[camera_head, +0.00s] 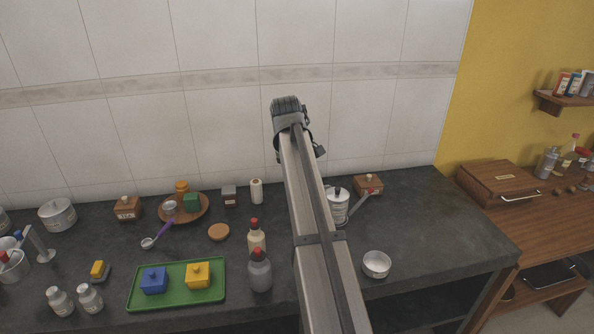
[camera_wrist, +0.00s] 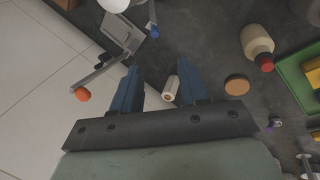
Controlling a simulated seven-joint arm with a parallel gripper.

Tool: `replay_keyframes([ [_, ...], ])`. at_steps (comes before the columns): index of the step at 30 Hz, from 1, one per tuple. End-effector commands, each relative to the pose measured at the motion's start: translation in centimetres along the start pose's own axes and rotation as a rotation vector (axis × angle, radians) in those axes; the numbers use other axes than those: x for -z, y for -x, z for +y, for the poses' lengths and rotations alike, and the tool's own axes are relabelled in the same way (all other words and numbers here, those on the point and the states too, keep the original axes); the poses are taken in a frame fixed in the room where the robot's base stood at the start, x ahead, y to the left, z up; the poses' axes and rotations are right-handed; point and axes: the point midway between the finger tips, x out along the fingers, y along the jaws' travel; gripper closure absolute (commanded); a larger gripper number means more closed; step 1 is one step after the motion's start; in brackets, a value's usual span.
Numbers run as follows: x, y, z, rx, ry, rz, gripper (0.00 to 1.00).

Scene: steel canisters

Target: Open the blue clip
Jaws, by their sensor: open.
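A steel canister (camera_head: 337,207) stands on the dark counter just right of my arm, partly hidden by it. A grey lever-like part (camera_head: 359,205) sticks out at its right. In the wrist view, a grey plate (camera_wrist: 122,34) shows at the top left, with a thin arm ending in an orange tip. A small blue piece (camera_wrist: 150,28) beside the plate appears to be the blue clip; whether it is latched I cannot tell. My gripper (camera_wrist: 158,64) is open and empty, its two blue fingers apart. Its fingers cannot be made out in the head view.
A white roll (camera_wrist: 170,88) shows between the fingers, on the counter beyond. A brown disc (camera_head: 218,232), bottles (camera_head: 257,240) and a green tray (camera_head: 176,301) lie left of my arm. A small pot (camera_head: 376,264) and a wooden box (camera_head: 368,184) stand to the right. The right counter end is clear.

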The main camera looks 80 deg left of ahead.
Motion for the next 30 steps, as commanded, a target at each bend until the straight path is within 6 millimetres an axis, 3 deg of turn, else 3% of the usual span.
replay_keyframes([
  [5,0.0,0.0,0.0,0.0,0.0,0.0,0.57],
  [9,-0.9,-0.2,0.6,0.0,-0.011,-0.004,0.71],
  [11,-2.1,-0.5,1.5,-0.001,-0.026,-0.01,0.77],
  [18,-9.2,-2.9,6.2,0.005,-0.112,-0.046,1.0],
  [24,-13.6,-4.8,9.8,0.034,-0.176,-0.041,1.0],
  [30,-15.9,-6.8,12.5,0.129,-0.251,0.041,1.0],
])
